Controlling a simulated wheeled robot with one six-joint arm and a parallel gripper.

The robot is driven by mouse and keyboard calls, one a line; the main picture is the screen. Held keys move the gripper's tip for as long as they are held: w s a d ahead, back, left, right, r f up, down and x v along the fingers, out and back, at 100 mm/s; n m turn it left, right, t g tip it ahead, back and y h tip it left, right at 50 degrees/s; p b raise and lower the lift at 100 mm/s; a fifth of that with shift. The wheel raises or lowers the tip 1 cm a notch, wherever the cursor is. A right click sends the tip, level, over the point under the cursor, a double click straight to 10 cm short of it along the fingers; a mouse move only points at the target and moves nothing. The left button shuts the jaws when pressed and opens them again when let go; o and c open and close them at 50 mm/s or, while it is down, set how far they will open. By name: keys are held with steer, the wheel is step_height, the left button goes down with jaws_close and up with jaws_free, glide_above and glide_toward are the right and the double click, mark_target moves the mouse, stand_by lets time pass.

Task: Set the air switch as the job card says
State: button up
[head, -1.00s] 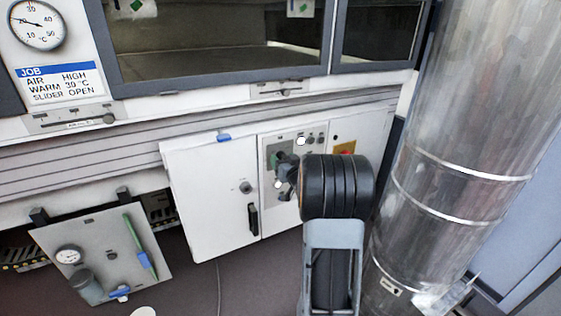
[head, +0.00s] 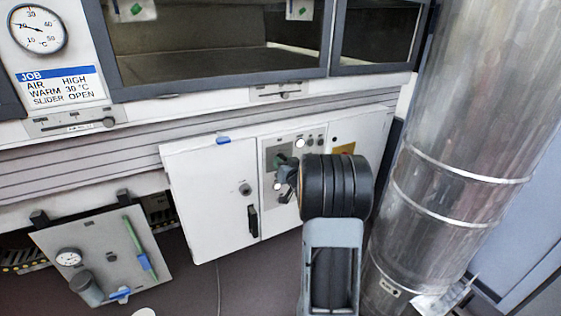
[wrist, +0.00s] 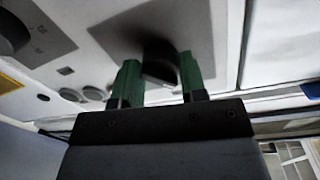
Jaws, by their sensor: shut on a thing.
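The job card (head: 61,87) at the upper left reads AIR HIGH, WARM 30 °C, SLIDER OPEN. My gripper (head: 282,161) is at the grey control panel (head: 268,150) on the white cabinet, and my wrist hides part of it. In the wrist view, the green fingers of my gripper (wrist: 160,80) are on either side of a dark knob (wrist: 160,67) on a grey plate (wrist: 194,22). They are shut on this knob. Its marks and label cannot be read, so its setting cannot be told. Another dark knob (wrist: 10,35) is at the upper left of the wrist view.
A large metal duct (head: 450,130) stands close to the right of my arm. The cabinet door (head: 212,200) with a black handle (head: 253,220) is left of the panel. A grey board (head: 105,255) with a gauge and green tool hangs at the lower left. A dial (head: 37,30) is above the card.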

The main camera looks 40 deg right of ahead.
steer(key=m+p, duration=0.3)
steer(key=m, duration=0.1)
steer(key=shift+a+r+p, duration=0.15)
steer(key=shift+r+p, duration=0.15)
steer(key=shift+p, duration=0.05)
steer(key=m+p, duration=0.4)
steer(key=m, duration=0.1)
steer(key=shift+w+r+y, duration=0.1)
steer(key=shift+y, duration=0.2)
steer(key=m+p, duration=0.3)
steer(key=m, duration=0.1)
steer(key=shift+m+p, duration=0.3)
steer(key=shift+p, duration=0.1)
steer(key=m+p, duration=0.3)
steer(key=m, duration=0.1)
steer(key=shift+y, duration=0.3)
steer(key=shift+m, duration=0.4)
steer(key=o, duration=0.7)
steer(key=shift+c, duration=0.2)
steer(key=shift+o, duration=1.3)
